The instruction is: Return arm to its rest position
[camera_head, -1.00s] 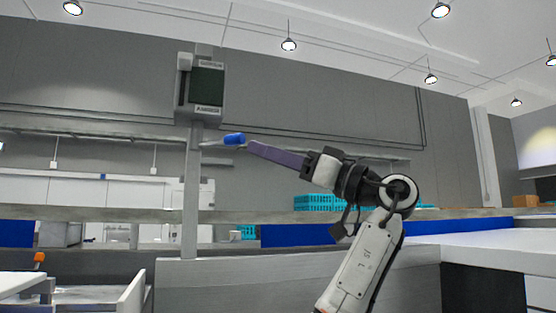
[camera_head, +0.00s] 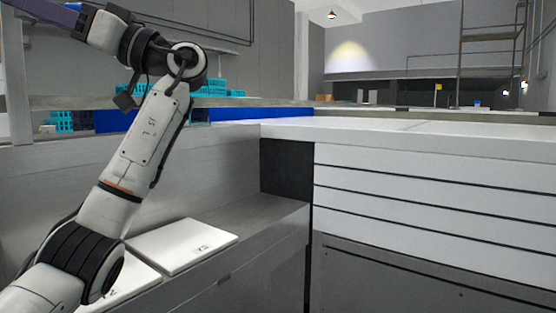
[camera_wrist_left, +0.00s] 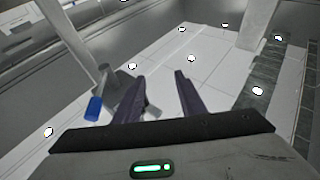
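My left arm rises from the bottom left of the head view and bends toward the upper left corner. Its gripper is mostly cut off there; only a purple finger part (camera_head: 35,8) shows. In the left wrist view, my left gripper (camera_wrist_left: 159,76) has its two dark purple fingers apart with nothing between them. It points up toward the ceiling. A blue-ended lever (camera_wrist_left: 93,108) is left of the fingers, apart from them. A dark grey box (camera_wrist_left: 131,99) is partly hidden behind the left finger. My right gripper is not in view.
A long white counter (camera_head: 430,145) with a slatted front fills the right. Cyan crates (camera_head: 218,92) stand behind a low grey wall. White panels (camera_head: 182,246) lie on a lower ledge beside my arm. The space above the counter is clear.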

